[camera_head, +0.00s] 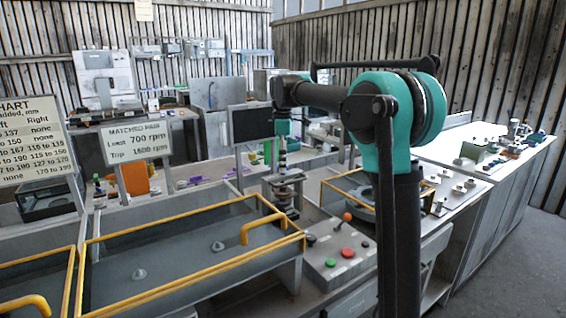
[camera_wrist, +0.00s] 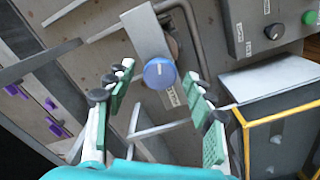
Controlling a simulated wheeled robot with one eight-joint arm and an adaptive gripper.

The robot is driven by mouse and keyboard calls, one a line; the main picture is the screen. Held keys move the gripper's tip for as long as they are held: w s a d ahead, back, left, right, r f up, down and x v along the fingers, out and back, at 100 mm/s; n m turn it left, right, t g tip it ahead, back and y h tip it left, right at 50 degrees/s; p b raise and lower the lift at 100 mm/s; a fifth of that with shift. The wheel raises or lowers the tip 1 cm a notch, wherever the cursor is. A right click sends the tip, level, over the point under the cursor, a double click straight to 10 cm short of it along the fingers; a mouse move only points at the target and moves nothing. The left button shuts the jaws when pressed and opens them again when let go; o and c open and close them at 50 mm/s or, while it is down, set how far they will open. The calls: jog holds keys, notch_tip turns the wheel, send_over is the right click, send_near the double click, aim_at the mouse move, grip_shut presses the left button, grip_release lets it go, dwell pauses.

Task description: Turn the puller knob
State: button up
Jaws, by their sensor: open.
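A round blue knob (camera_wrist: 159,73) with a pale line across its face shows in the wrist view, on a grey plate (camera_wrist: 148,32). It appears to be the puller knob; the small label beside it is too small to read. My gripper (camera_wrist: 160,78) is open, with its green-padded fingers on either side of the knob in that view. No contact is visible, and the depth between fingers and knob is hard to judge. In the head view the teal end of my arm (camera_head: 283,127) hangs above a metal stand (camera_head: 284,180). I cannot make out the knob there.
A control box with red and green buttons (camera_head: 341,256) and an orange-topped lever stands right of the stand. A yellow-railed tray (camera_head: 180,262) lies at left front. A dark monitor (camera_head: 251,124) stands behind. In the wrist view, a yellow-edged case (camera_wrist: 281,125) sits close at right.

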jog(key=shift+c, duration=0.5)
jog(key=c, duration=1.1)
jog(key=shift+o, duration=0.2)
jog(key=shift+m, duration=0.4)
jog(key=m, duration=0.4)
jog(key=shift+m, duration=0.3)
jog(key=m, duration=0.5)
jog(key=shift+m, duration=0.3)
jog(key=m, duration=1)
jog(key=shift+m, duration=0.4)
